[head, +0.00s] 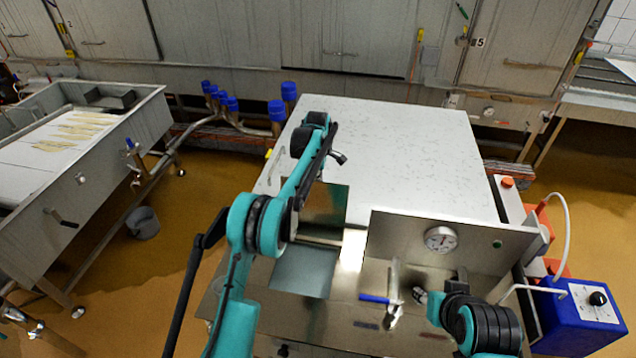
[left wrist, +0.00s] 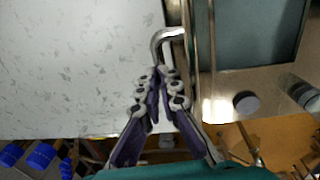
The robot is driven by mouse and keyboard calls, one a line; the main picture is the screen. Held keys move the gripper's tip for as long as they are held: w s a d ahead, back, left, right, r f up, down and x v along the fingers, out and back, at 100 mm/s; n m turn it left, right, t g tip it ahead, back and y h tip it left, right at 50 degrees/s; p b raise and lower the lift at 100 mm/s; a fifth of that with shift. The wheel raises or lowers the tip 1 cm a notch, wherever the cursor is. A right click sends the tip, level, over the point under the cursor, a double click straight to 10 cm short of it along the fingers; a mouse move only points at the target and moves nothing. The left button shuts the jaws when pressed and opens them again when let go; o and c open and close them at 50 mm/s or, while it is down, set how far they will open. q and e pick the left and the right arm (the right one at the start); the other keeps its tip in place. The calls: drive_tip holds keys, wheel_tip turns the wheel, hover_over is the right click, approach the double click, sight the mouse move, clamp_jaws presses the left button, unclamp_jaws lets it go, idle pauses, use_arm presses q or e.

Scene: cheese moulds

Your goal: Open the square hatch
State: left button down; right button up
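The square hatch area (head: 325,205) shows in the head view as a dark, glossy greenish square at the front edge of the pale tank top, partly covered by my left arm. In the left wrist view a grey-green panel (left wrist: 255,30) lies at upper right behind metal rails. A bent metal handle (left wrist: 165,38) stands beside these rails. My left gripper (head: 338,157) is at the hatch's far side; in the left wrist view its fingertips (left wrist: 158,76) close around the handle's end. My right gripper (head: 420,295) is at the tank front; its finger opening is too small to tell.
The speckled tank top (head: 410,140) is clear. A steel panel with a gauge (head: 440,238) stands right of the hatch. A blue-handled valve (head: 378,299) is near my right gripper. A blue control box (head: 585,310) stands at right, a steel trough (head: 140,112) at left.

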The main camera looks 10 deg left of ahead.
use_arm(q)
drive_tip(key=c, duration=1.8)
unclamp_jaws()
drive_tip(key=shift+d+f, duration=0.25)
drive_tip(key=shift+f, duration=0.75)
drive_tip(key=shift+o, duration=1.1)
use_arm(e)
drive_tip(key=shift+w+f, duration=0.1)
drive_tip(key=shift+f, duration=0.1)
use_arm(q)
drive_tip(key=shift+w+r, duration=0.2)
drive_tip(key=shift+r, duration=0.45)
wheel_tip(320, 180, up, 12)
drive_tip(key=s, duration=0.1)
drive_tip(key=shift+s+a+r, duration=0.15)
drive_tip(key=shift+a, duration=0.1)
use_arm(e)
drive_tip(key=shift+w, duration=0.65)
drive_tip(key=shift+f, duration=0.1)
